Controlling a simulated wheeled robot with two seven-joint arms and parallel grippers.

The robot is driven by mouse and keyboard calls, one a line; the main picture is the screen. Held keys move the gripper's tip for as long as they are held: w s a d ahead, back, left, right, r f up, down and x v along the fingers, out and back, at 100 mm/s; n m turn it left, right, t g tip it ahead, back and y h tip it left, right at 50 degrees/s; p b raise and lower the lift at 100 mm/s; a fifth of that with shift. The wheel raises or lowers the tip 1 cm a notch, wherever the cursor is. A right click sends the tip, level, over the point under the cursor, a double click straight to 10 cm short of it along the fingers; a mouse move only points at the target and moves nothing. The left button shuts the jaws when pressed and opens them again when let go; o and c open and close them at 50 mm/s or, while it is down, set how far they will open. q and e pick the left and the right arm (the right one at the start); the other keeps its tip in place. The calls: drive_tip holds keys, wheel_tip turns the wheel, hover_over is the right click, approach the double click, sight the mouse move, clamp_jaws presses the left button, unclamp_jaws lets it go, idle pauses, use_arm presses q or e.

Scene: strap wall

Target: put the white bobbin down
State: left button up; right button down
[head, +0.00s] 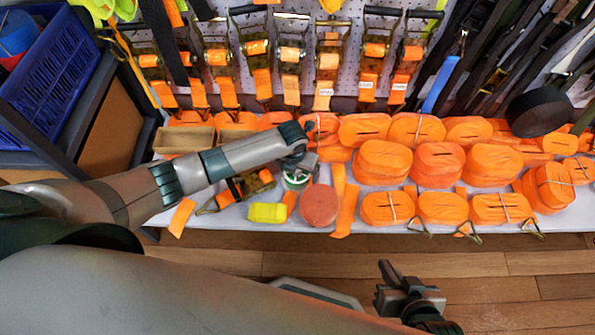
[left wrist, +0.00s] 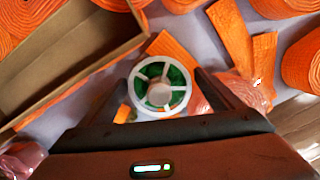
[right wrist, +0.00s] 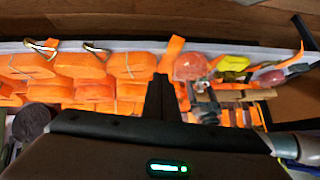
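The white bobbin (left wrist: 142,107), a spoked white ring with green inside, sits between the two fingers of my left gripper (left wrist: 162,82) in the left wrist view. The fingers lie close along both its sides and appear to grip it. In the head view the bobbin (head: 297,183) shows just under my left gripper (head: 296,163), low over the table (head: 235,218); I cannot tell whether it touches the surface. My right gripper (head: 388,273) is in front of the table, over the floor; its fingers are together and empty in the right wrist view (right wrist: 160,85).
An open cardboard box (head: 184,140) stands left of the bobbin. A yellow block (head: 267,212) and a round reddish piece (head: 319,205) lie in front of it. Several orange strap rolls (head: 438,163) fill the right side. A blue crate (head: 50,75) is at far left.

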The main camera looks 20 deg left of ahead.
sight(295, 176)
use_arm(q)
drive_tip(key=shift+r, duration=0.5)
drive_tip(key=r+p, duration=0.1)
drive_tip(key=r, duration=0.2)
drive_tip(key=s+r, duration=0.1)
drive_tip(key=r, duration=0.2)
drive_tip(key=r+p, duration=0.1)
drive_tip(key=r, duration=0.3)
drive_tip(key=shift+s+a+p, duration=0.1)
drive_tip(key=shift+s+p, duration=0.15)
drive_tip(key=shift+p, duration=0.05)
drive_tip(key=shift+s+r, duration=0.15)
drive_tip(key=shift+r, duration=0.4)
use_arm(e)
drive_tip(key=d, duration=0.1)
drive_tip(key=s+d+g+h, duration=0.1)
drive_tip(key=s+d+f+g, duration=0.1)
drive_tip(key=shift+d, duration=0.2)
